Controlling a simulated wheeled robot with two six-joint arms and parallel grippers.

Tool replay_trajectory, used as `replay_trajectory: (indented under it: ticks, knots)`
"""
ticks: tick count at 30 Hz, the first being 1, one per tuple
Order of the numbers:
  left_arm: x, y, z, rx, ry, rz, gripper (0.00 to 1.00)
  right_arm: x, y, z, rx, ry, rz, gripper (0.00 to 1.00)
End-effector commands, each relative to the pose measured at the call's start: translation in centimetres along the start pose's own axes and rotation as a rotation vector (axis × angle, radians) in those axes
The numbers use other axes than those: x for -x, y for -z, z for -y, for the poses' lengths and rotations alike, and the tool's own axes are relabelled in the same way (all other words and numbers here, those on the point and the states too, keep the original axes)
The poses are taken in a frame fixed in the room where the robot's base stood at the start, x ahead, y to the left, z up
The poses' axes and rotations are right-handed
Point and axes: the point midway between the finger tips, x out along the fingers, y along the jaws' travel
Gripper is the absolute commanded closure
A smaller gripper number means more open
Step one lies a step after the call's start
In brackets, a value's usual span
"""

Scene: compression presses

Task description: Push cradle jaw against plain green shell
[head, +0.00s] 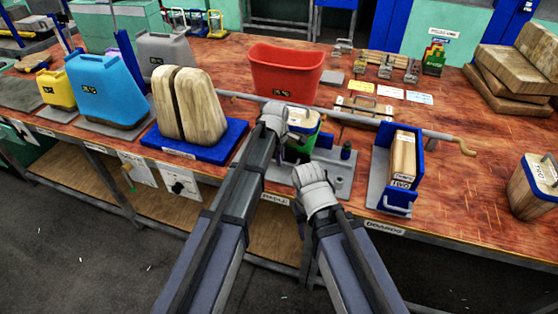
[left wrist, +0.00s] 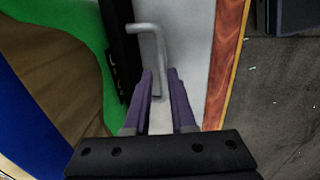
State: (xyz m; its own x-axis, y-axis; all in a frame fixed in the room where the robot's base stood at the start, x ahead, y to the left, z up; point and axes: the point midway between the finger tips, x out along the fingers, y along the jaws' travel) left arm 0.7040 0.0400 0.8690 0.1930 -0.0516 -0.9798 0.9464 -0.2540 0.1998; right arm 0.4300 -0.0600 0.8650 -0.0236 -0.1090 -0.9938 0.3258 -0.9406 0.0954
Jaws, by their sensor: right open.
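The green shell (head: 319,117), with a pale block in it, sits in the cradle station at the bench's front edge, partly hidden by my left gripper. In the left wrist view the green shell (left wrist: 75,28) curves along the left around a wooden block. A black upright plate, seemingly the cradle jaw (left wrist: 117,45), stands close beside it; I cannot tell if they touch. A grey bent handle (left wrist: 157,50) runs down between the spread fingers of my left gripper (left wrist: 160,75). This gripper (head: 283,135) is over the cradle. My right gripper (head: 306,168) is open and empty, just in front.
A blue press with a wooden block (head: 403,158) stands right of the cradle. Wooden halves on a blue base (head: 185,148) and a blue container (head: 105,90) stand left. A red bin (head: 286,72) is behind.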

Motion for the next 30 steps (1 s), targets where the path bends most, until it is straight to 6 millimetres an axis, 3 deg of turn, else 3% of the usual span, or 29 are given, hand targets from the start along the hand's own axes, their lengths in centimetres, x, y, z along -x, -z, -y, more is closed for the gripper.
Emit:
replay_trajectory:
  ticks: [1, 6, 19, 30]
  knots:
    - [0.0, 0.0, -0.2, 0.0, -0.002, 0.0, 0.75, 0.0, 0.0, 0.0, 0.0, 0.0, 0.0, 0.51]
    - [0.0, 0.0, -0.1, 0.0, 0.001, 0.0, 0.56, 0.0, 0.0, 0.0, 0.0, 0.0, 0.0, 0.51]
    - [0.6, 0.0, 0.1, 0.0, 0.003, 0.0, 0.55, 0.6, 0.0, -0.1, 0.0, 0.0, 0.0, 0.51]
    - [4.9, 0.0, 0.0, 0.0, 0.003, 0.0, 0.55, 4.8, -0.3, -0.5, 0.0, 0.0, 0.0, 0.51]
